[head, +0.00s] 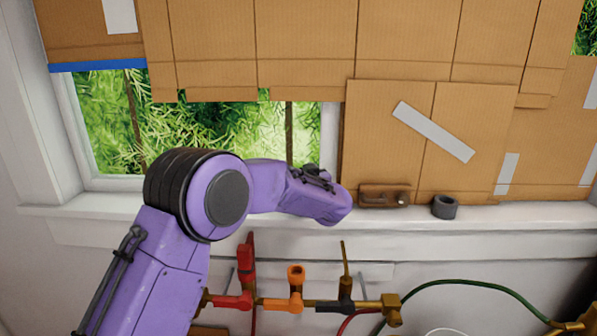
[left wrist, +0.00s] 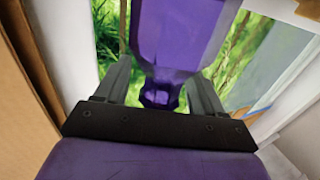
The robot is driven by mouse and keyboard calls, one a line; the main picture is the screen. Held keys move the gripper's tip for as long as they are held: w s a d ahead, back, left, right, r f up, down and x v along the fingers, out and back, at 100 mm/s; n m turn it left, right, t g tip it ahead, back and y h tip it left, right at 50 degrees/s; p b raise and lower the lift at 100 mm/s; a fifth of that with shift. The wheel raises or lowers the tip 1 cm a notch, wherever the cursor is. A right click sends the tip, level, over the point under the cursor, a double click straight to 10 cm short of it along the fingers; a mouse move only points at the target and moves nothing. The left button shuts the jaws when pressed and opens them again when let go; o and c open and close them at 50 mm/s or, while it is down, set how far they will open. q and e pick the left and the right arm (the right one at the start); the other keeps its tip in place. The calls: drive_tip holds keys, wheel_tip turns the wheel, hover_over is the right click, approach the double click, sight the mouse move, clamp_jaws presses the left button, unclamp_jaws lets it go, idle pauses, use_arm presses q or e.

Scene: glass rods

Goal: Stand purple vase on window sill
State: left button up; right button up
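In the left wrist view the purple vase (left wrist: 180,30) lies between the two grey fingers of my left gripper (left wrist: 160,82). The fingers flank it near its shoulder and appear shut on it. Its narrow neck and faceted mouth point back toward the palm, and its wide body extends away. In the head view my purple left arm reaches across the window, and its wrist hides the fingers and the vase. The white window sill (head: 480,215) runs along under the window. Contact between the vase base and the sill cannot be seen. My right gripper is not in view.
A brown block-like object (head: 383,196) and a dark ring-shaped roll (head: 444,206) sit on the sill, right of my wrist. Cardboard (head: 430,140) covers much of the window. Below are coloured pipe fittings (head: 295,290) and a green hose (head: 470,283).

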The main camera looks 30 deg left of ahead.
use_arm(q)
drive_tip(key=shift+s+d, duration=0.1)
drive_tip(key=shift+d, duration=0.15)
drive_tip(key=b+v, duration=0.4)
drive_tip(key=v, duration=0.7)
drive_tip(key=shift+s, duration=0.15)
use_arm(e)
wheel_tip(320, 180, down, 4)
use_arm(q)
drive_tip(key=shift+d+r, duration=0.1)
drive_tip(key=shift+d, duration=0.05)
drive_tip(key=shift+c, duration=0.3)
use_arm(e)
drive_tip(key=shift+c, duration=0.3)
